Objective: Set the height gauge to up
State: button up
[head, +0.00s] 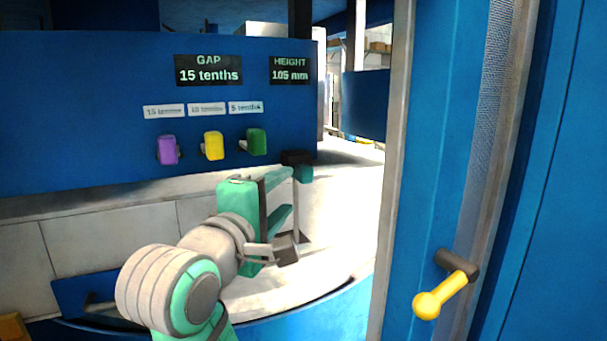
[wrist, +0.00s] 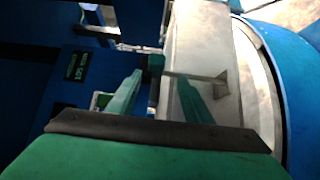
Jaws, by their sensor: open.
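What looks like the height gauge is a dark block with a green-teal piece (head: 303,173) on the blue panel's lower right edge, below the HEIGHT display (head: 290,70), which reads 105 mm. A thin rod seems to hang from it to a small foot (head: 302,238) near the pale round surface. In the wrist view the rod runs right from the teal piece (wrist: 156,60) to a flat foot (wrist: 221,82). My gripper (head: 290,190) is open, its teal fingers pointing towards the gauge. In the wrist view my gripper (wrist: 160,78) has the gauge just beyond its tips; contact cannot be told.
Purple (head: 168,150), yellow (head: 213,146) and green (head: 257,142) blocks stick out of the panel under small labels. The GAP display (head: 208,70) reads 15 tenths. A blue column with a yellow-knobbed lever (head: 445,290) stands at the right. The pale round surface (head: 345,215) is clear.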

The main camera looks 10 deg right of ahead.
aim_at(300, 176)
jog(key=x, duration=1)
jog(key=shift+w+d+r, duration=0.15)
jog(key=shift+d+r, duration=0.15)
jog(key=shift+r, duration=0.1)
